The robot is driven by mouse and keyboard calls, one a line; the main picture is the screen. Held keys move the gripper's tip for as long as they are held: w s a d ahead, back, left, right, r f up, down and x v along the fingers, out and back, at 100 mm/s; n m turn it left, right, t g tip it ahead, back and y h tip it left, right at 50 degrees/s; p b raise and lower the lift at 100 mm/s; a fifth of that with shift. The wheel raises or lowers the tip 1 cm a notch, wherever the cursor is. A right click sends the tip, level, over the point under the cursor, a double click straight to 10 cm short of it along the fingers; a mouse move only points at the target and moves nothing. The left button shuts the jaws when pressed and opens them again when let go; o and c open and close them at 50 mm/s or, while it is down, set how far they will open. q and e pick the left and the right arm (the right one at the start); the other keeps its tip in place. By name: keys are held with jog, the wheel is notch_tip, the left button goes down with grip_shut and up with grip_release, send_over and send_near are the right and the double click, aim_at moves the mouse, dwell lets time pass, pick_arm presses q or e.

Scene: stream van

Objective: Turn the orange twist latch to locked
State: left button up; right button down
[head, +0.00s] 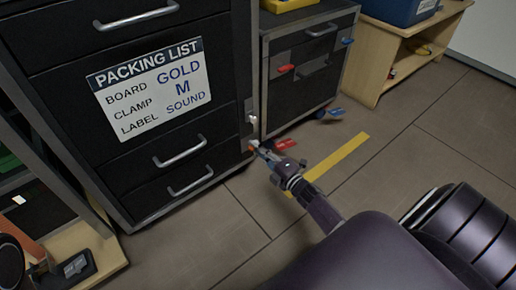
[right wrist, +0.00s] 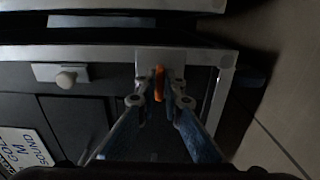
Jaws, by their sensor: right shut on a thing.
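The orange twist latch (head: 251,149) shows as a small orange spot at the right edge of the black drawer cabinet, low down. In the right wrist view the latch (right wrist: 159,82) stands on a light plate (right wrist: 147,66) on the cabinet's frame. My right gripper (head: 259,148) reaches in from the lower right. In the right wrist view my right gripper (right wrist: 162,96) has its two fingertips on either side of the latch, shut on it. The fingers hide part of the latch in the head view. My left gripper is not in view.
The black cabinet (head: 60,57) bears a packing list sign (head: 150,88). A pale knob (right wrist: 66,78) sits on another plate nearby. A smaller cabinet (head: 305,90) with red and blue latches stands behind. The floor (head: 400,170) on the right is clear, with a yellow strip (head: 340,160).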

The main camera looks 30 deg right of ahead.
jog(key=shift+w+d+r, duration=0.1)
jog(key=shift+d+r, duration=0.05)
jog(key=shift+d, duration=0.05)
jog(key=c, duration=2.1)
grip_release()
jog(key=shift+a, duration=0.1)
jog(key=s, duration=0.8)
jog(key=s+d, duration=0.1)
jog(key=s, duration=0.3)
